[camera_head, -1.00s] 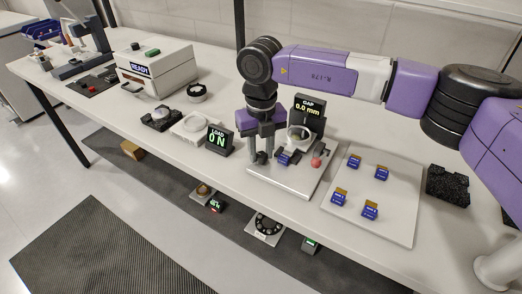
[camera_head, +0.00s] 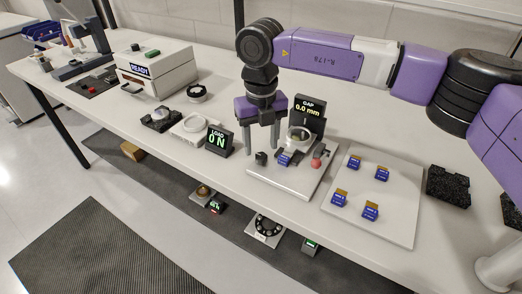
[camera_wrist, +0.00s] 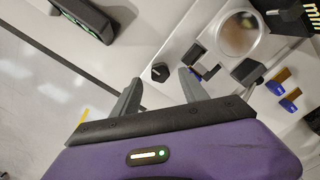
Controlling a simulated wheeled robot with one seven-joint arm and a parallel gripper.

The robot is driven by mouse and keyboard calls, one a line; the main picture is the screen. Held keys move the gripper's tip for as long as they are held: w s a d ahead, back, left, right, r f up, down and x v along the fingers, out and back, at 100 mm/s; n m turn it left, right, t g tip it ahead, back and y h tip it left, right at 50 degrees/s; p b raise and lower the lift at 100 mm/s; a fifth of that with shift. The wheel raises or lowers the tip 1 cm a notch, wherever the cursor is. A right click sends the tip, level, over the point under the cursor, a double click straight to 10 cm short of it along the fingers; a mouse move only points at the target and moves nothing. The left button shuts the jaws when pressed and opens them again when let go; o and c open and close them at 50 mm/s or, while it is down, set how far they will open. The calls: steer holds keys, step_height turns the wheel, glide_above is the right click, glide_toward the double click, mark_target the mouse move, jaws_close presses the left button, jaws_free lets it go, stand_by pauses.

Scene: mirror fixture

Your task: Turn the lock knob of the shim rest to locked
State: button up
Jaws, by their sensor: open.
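The shim rest's metal plate (camera_head: 290,185) stands near the front edge of the bench. A small black knob (camera_head: 261,158) stands on its left part; it shows in the wrist view (camera_wrist: 160,72) too. Its setting is too small to read. A blue shim (camera_head: 284,159) lies to its right, below the round mirror (camera_head: 299,136); the mirror shows in the wrist view (camera_wrist: 240,35). My gripper (camera_head: 262,152) points down over the knob, open and empty. In the wrist view the knob appears between and just beyond the fingertips (camera_wrist: 160,78), apart from both.
A display reading GAP 0.0 mm (camera_head: 309,112) stands behind the plate, and one reading LOAD 0 N (camera_head: 219,140) to its left. A pale tray (camera_head: 400,215) with several blue-and-brown shims lies further right.

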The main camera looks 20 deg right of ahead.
mark_target(261, 155)
steer(key=shift+r, duration=2.25)
